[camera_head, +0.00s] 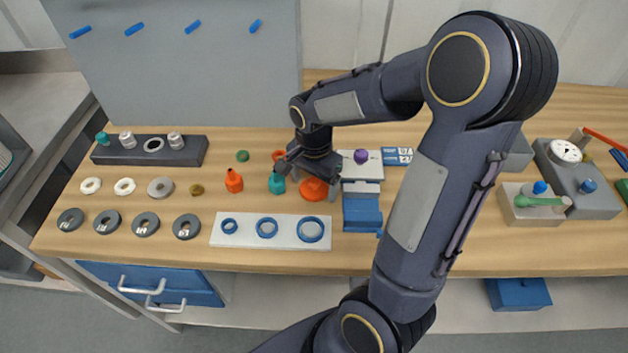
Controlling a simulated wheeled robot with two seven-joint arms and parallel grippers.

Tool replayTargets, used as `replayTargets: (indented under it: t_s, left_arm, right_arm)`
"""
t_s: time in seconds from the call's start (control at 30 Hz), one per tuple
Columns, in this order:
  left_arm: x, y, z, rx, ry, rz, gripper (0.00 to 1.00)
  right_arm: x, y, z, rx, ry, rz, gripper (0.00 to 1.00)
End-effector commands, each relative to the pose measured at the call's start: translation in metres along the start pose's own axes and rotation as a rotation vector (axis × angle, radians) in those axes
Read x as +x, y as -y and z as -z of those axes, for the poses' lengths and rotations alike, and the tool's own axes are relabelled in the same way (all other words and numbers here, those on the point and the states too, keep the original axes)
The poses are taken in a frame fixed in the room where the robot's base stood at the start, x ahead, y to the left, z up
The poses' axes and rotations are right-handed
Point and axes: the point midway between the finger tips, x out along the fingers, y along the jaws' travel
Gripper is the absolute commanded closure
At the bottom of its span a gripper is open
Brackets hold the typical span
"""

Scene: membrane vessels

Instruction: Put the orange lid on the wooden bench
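A round orange piece (314,189) with a raised middle, which looks like a lid, sits low beneath my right gripper, over the wooden bench (400,235). A smaller orange cap (279,155) lies just left of the gripper, partly close to its finger. My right gripper (307,177) points down with its fingers spread apart, above and around the larger orange piece. I cannot tell whether the fingers touch it. My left gripper is out of view.
An orange bottle (234,181) and a teal bottle (277,184) stand close on the left. A white plate with blue rings (250,240) lies in front. A white device with a purple knob (361,157) and a blue block (362,214) are close on the right.

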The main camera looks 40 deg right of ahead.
Motion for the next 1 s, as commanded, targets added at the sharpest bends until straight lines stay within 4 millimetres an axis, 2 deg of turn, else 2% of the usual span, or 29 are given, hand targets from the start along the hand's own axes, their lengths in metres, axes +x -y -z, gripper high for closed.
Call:
replayTargets:
  t_s: [0.23, 0.37, 0.47, 0.8, 1.0]
  left_arm:
    - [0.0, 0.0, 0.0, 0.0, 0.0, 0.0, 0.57]
    - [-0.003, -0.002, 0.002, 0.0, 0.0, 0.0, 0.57]
    - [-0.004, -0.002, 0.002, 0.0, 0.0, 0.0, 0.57]
    - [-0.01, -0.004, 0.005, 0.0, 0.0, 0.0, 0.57]
    - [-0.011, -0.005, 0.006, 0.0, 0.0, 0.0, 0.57]
  right_arm:
    - [-0.001, 0.0, 0.0, 0.0, 0.0, 0.0, 0.18]
    - [-0.007, 0.001, 0.0, 0.0, -0.001, 0.003, 0.18]
    - [-0.021, 0.001, 0.0, 0.0, -0.002, 0.005, 0.18]
    - [-0.093, 0.001, 0.0, 0.001, -0.001, 0.004, 0.18]
    - [-0.118, 0.001, 0.0, 0.001, 0.0, 0.001, 0.18]
